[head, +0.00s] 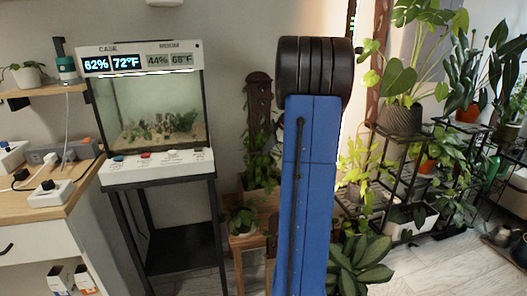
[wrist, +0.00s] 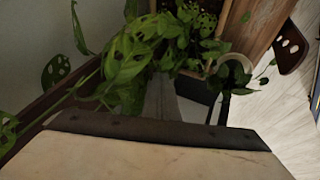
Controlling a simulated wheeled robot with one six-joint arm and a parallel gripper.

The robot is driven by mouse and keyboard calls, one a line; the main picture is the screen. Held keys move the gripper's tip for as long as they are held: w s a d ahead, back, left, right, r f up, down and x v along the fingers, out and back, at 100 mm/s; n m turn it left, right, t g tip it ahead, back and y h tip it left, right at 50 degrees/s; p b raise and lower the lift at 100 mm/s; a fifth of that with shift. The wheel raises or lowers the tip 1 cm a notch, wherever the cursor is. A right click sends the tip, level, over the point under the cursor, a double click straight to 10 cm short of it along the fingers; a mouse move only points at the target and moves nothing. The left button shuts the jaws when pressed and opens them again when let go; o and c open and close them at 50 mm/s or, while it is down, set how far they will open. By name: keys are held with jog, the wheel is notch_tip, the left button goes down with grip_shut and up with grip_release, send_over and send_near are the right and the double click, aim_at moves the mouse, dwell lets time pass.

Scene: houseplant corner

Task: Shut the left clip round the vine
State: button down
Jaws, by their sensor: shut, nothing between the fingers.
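A leafy green vine (wrist: 130,60) fills the upper left and middle of the wrist view, over a wooden planter (wrist: 255,25). In the head view a climbing plant (head: 262,160) stands against a dark upright board (head: 259,100), partly behind my blue arm. My gripper (wrist: 163,88) shows in the wrist view as a dark grey tapered shape; it is shut and empty, with leaves close around its tip. I cannot tell whether it touches them. I cannot make out the left clip in either view. My arm hides the gripper in the head view.
A glass terrarium (head: 153,112) on a black stand is left of my arm. A plant rack (head: 385,180) with several pots is at the right. A low wooden stand (head: 243,246) holds a small potted plant. Some wood floor (head: 215,275) is clear.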

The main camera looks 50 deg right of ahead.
jog(key=shift+w+d, duration=0.1)
jog(key=shift+d, duration=0.65)
jog(key=shift+w+a, duration=0.1)
